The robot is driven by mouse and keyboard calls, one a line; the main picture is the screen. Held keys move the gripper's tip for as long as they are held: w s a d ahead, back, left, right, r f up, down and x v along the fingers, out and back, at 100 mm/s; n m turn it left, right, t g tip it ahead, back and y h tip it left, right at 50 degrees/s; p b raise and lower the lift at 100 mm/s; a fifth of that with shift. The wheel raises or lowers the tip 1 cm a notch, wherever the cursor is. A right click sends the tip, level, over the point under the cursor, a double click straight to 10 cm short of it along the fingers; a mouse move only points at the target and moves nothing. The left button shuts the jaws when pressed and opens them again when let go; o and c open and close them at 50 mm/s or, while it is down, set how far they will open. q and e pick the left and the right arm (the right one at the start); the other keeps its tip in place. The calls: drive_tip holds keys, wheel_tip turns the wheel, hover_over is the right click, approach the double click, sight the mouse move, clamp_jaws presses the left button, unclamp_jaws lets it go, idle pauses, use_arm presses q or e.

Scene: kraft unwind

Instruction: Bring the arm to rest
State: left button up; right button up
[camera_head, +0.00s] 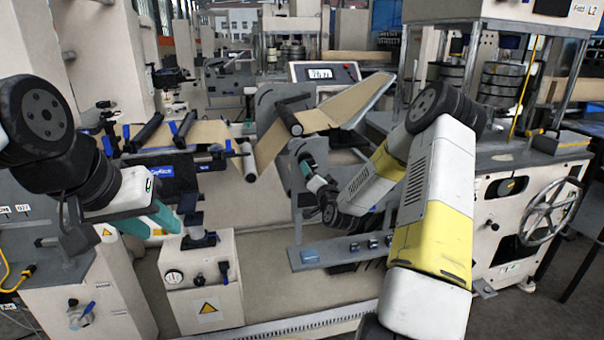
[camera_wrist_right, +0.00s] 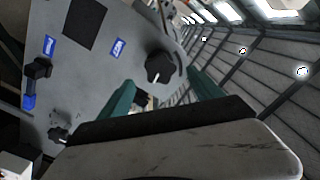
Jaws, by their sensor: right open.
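My right arm (camera_head: 434,190), yellow and white, rises from the bottom of the head view, bends at a high elbow and reaches back down and left. Its gripper (camera_head: 308,165) is small there, close in front of the grey machine side plate. In the right wrist view the two teal fingers (camera_wrist_right: 160,80) are spread apart with nothing held between them. A black knob (camera_wrist_right: 160,67) on a grey panel shows between the fingertips; I cannot tell the gap to it. My left gripper (camera_head: 160,220), teal, hangs at the left near a small cabinet; its fingers' spacing is unclear.
A brown paper web (camera_head: 340,103) runs over rollers behind the right gripper. A grey panel (camera_wrist_right: 95,75) with blue labels fills the wrist view's left. A small control ledge (camera_head: 345,250) lies below the right wrist. A handwheel machine (camera_head: 530,215) stands right. Some floor is clear between.

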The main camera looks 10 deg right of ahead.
drive_tip(key=s+a+r+n+g+y, duration=0.1)
drive_tip(key=s+a+r+n+g, duration=0.2)
drive_tip(key=s+r, duration=0.3)
drive_tip(key=s+a+r+n+g, duration=0.4)
drive_tip(key=s+r, duration=0.2)
drive_tip(key=s, duration=0.1)
drive_tip(key=s+r+g, duration=0.1)
drive_tip(key=s+g, duration=0.1)
drive_tip(key=s, duration=1.2)
drive_tip(key=s+a+r+n+g, duration=0.1)
drive_tip(key=s+r+g, duration=0.1)
drive_tip(key=s, duration=1.2)
drive_tip(key=shift+s+r+n+g+y, duration=0.15)
drive_tip(key=shift+s+n+g+y, duration=0.15)
drive_tip(key=shift+s+g, duration=0.1)
